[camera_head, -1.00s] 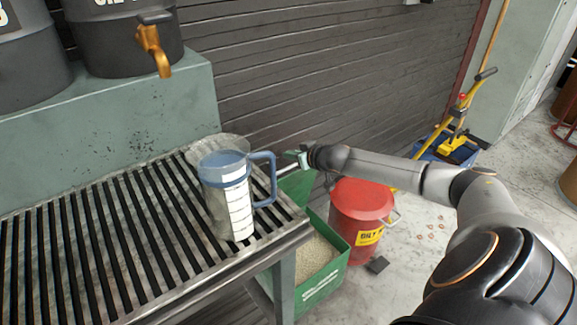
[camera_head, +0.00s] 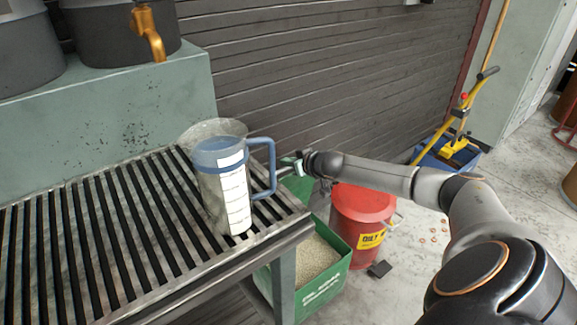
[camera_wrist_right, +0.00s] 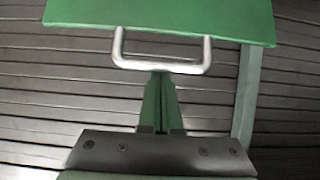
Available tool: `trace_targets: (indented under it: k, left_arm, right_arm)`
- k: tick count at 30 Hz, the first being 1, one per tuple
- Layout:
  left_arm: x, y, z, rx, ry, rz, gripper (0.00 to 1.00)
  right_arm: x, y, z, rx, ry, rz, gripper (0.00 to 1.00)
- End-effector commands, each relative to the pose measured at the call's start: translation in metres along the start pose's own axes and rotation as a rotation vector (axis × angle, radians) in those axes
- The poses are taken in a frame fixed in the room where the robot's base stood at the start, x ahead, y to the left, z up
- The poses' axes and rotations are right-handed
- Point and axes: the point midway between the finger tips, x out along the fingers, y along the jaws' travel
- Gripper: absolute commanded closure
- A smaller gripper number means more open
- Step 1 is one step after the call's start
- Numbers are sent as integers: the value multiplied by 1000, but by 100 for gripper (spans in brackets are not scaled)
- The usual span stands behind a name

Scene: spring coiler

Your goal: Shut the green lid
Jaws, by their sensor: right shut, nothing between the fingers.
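The green bin (camera_head: 318,292) stands on the floor beside the slatted table, open and holding pale granules (camera_head: 314,258). Its green lid (camera_head: 299,187) stands raised at the bin's back, partly hidden by the table and my arm. In the right wrist view the lid (camera_wrist_right: 160,20) fills the top, with a U-shaped metal handle (camera_wrist_right: 160,67) on its edge. My right gripper (camera_head: 288,164) is shut and empty, behind the jug's handle. In the wrist view its fingertips (camera_wrist_right: 160,77) are right at the handle's bar; I cannot tell whether they touch. My left gripper is out of view.
A clear jug with a blue handle (camera_head: 262,170) stands on the slatted table (camera_head: 90,240), close to my right gripper. A red oil-waste can (camera_head: 360,212) stands right of the bin, under my forearm.

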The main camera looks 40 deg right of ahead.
Motion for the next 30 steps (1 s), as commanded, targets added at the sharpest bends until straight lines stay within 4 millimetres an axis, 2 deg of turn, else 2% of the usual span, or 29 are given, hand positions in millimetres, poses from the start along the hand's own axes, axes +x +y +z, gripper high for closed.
trace_targets:
  k: [20,30]
  left_arm:
    - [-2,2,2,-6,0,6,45]
    - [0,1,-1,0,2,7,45]
  right_arm:
    - [-5,0,6,0,0,0,100]
    - [-16,0,19,-1,-4,0,100]
